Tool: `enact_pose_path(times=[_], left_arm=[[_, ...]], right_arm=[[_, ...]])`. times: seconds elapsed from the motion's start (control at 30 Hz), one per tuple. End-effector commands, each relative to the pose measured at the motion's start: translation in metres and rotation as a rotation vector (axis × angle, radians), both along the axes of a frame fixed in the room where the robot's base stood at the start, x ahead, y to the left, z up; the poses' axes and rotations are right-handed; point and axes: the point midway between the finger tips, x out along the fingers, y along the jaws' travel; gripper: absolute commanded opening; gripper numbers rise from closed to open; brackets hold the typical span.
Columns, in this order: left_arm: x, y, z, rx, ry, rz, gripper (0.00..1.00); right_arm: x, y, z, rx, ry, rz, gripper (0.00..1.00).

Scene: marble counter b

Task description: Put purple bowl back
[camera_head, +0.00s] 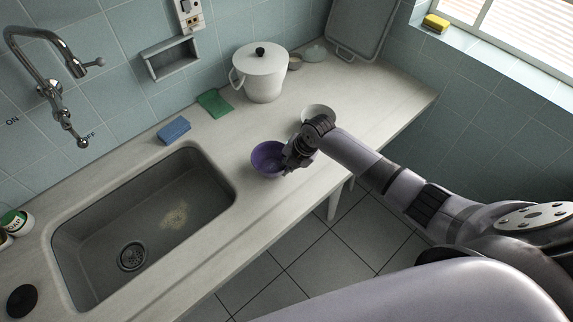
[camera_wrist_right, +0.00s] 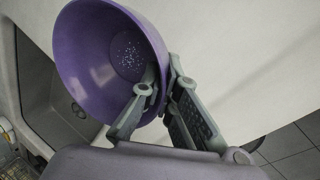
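The purple bowl (camera_head: 266,157) is in the head view, at the counter's front part, right of the sink. My right gripper (camera_head: 290,163) is at the bowl's right side. In the right wrist view the purple bowl (camera_wrist_right: 92,62) fills the upper left, its open side facing the camera. My right gripper (camera_wrist_right: 162,92) has one finger inside the bowl and one outside, shut on the rim. I cannot tell whether the bowl touches the counter. My left gripper is not in view.
A sink (camera_head: 150,222) lies left of the bowl. A white lidded pot (camera_head: 262,76), green cloth (camera_head: 214,103) and blue sponge (camera_head: 174,130) stand behind it. A white dish (camera_head: 317,111) is just behind my right gripper. Counter (camera_head: 385,100) to the right is mostly clear.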

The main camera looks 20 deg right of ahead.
Motion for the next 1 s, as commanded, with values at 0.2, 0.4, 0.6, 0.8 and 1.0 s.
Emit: enact_pose_path(times=[0.2, 0.4, 0.6, 0.8, 1.0], left_arm=[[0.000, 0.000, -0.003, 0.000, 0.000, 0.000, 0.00], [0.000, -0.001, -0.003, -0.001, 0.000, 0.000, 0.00], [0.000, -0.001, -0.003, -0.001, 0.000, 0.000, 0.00], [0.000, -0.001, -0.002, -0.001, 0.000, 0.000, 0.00], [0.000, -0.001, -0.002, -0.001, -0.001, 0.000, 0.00]], right_arm=[[0.000, 0.000, -0.003, -0.001, -0.001, 0.000, 0.04], [0.000, 0.000, -0.003, -0.001, 0.001, 0.000, 0.17], [0.000, 0.000, -0.003, -0.001, 0.001, 0.000, 0.25], [0.000, 0.000, -0.002, 0.000, 0.000, 0.000, 0.25], [-0.002, -0.004, 0.012, -0.001, -0.003, 0.001, 0.25]])
